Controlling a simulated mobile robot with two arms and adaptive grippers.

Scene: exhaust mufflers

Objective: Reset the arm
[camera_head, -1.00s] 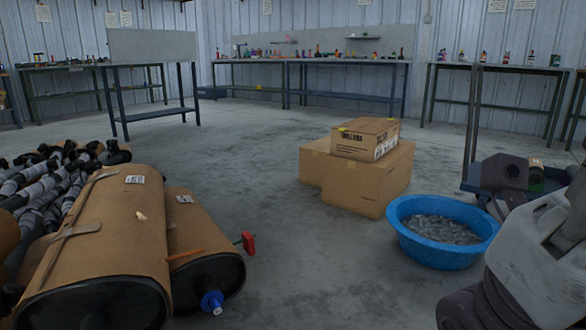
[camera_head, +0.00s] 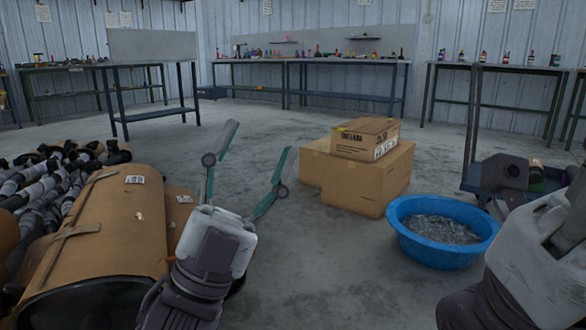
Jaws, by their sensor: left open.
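My left gripper (camera_head: 250,165) is in the head view, left of the middle, with its arm coming up from the bottom edge. Its two green-tipped fingers are spread wide apart with nothing between them. It is in front of the brown mufflers and hides most of the smaller one (camera_head: 178,208). The large brown muffler (camera_head: 105,235) lies at the lower left with a white label on top. Part of my right arm shows at the lower right edge; its gripper fingers cannot be seen.
Cardboard boxes (camera_head: 345,180) stand on the floor right of the left gripper. A blue basin (camera_head: 420,250) of clear pieces is beside them. Many grey parts (camera_head: 50,185) are heaped at the left. Workbenches (camera_head: 330,62) line the back wall. The middle floor is clear.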

